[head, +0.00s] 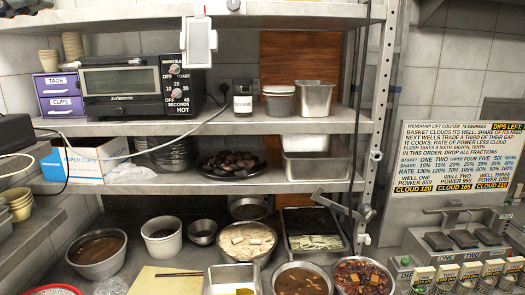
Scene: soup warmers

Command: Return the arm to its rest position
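Neither of my grippers can be made out in the head view, and no arm of mine is clearly seen. The task names no object other than the arm. A lift cooker (462,225) with several black-handled baskets stands at the right. A metal bar-shaped piece (342,204) sticks out near the shelf post above the food pans; I cannot tell what it is.
A steel shelf rack holds a toaster oven (122,88), purple boxes (58,95), a steel container (314,98) and a black dish (233,162). Several food bowls and pans crowd the counter, with a yellow board (165,282) in front. A sign (458,155) hangs right.

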